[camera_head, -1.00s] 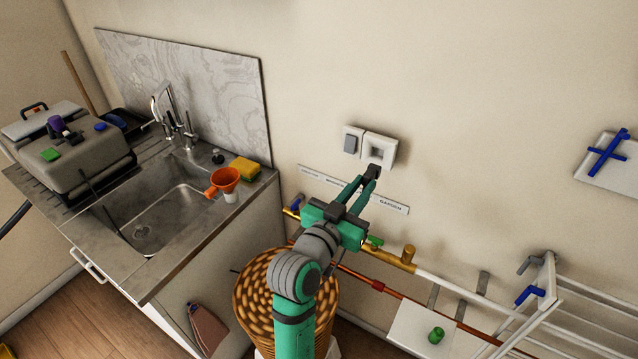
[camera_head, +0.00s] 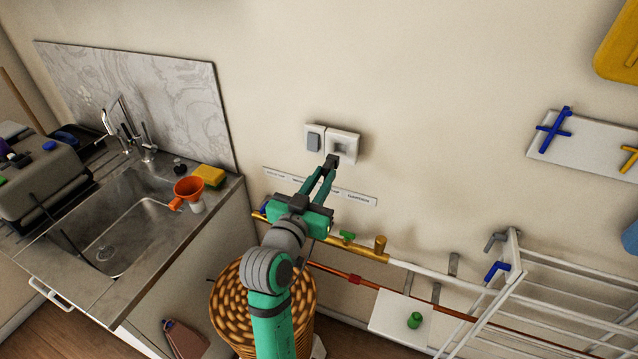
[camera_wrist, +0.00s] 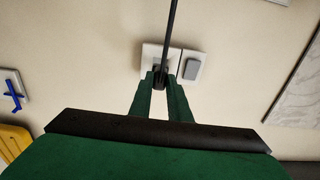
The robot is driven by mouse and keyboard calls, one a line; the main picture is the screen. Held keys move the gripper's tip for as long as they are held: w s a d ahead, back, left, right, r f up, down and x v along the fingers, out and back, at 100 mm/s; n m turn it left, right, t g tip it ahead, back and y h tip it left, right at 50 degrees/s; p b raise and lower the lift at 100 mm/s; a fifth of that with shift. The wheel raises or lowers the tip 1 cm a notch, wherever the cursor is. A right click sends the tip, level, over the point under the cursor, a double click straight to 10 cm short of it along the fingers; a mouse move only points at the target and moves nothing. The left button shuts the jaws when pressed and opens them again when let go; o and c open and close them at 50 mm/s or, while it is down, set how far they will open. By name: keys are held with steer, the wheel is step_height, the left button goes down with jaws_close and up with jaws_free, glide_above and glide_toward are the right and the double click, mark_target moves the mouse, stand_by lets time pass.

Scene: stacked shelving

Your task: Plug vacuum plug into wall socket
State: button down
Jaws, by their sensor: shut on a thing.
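The white wall socket (camera_head: 352,148) is mounted on the wall beside a grey-buttoned switch (camera_head: 314,142). My gripper (camera_head: 326,170) is just below the socket's lower left edge, its fingers pointing up toward the wall. It is shut on the small black vacuum plug (camera_head: 333,160), which overlaps the lower part of the socket in the picture. In the wrist view, the plug (camera_wrist: 159,84) sits between the fingertips in front of the socket (camera_wrist: 149,54), and its dark cable (camera_wrist: 173,25) runs up. The gap between plug and socket cannot be judged.
A labelled strip (camera_head: 357,196) and a brass pipe with valves (camera_head: 335,245) lie below the socket. A woven basket (camera_head: 228,300) stands under my arm. The sink counter (camera_head: 150,225) is left, a white drying rack (camera_head: 540,285) right. The wall around the socket is clear.

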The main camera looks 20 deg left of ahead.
mark_target(332, 163)
steer(key=shift+w+d, duration=0.1)
steer(key=shift+w, duration=1.55)
steer(key=shift+w, duration=1.5)
stand_by(0.6)
steer(key=c, duration=1.6)
jaws_free()
steer(key=s, duration=1)
steer(key=shift+s, duration=0.4)
